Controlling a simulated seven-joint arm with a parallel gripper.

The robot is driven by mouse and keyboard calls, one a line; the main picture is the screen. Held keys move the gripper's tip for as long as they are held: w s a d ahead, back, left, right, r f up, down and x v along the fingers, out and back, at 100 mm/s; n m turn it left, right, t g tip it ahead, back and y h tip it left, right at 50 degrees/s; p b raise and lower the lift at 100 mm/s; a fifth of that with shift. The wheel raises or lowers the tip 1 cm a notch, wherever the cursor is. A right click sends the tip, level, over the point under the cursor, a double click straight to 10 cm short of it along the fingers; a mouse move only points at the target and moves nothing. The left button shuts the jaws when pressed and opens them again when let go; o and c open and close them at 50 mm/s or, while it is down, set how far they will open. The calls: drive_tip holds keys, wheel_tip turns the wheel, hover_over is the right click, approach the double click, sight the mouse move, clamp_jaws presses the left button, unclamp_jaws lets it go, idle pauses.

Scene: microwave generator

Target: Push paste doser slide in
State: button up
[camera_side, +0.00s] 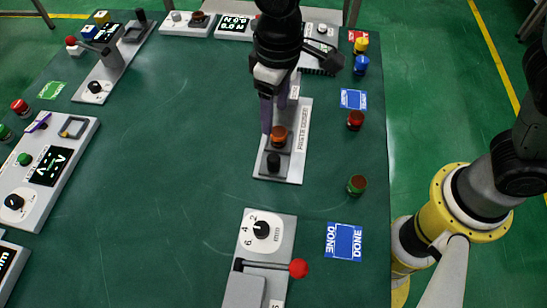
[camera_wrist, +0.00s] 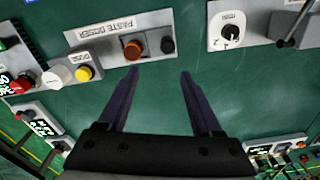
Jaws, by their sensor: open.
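The paste doser (camera_side: 291,172) is a light grey panel labelled "PASTE DOSER", right of the table's middle in the side view. In the wrist view the fingertips (camera_wrist: 160,73) lie below both knobs. I cannot tell the slide's exact position.
A dial panel with a red-ball lever (camera_side: 298,268) stands nearer the camera. Panels line the left side. The table's middle (camera_side: 170,160) is clear.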

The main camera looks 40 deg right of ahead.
sight(273, 157)
drive_tip(key=f, duration=1)
drive_tip(key=s+a+f, duration=0.1)
drive_tip(key=f, duration=0.4)
drive_tip(key=shift+s, duration=0.1)
clamp_jaws()
idle(1.1)
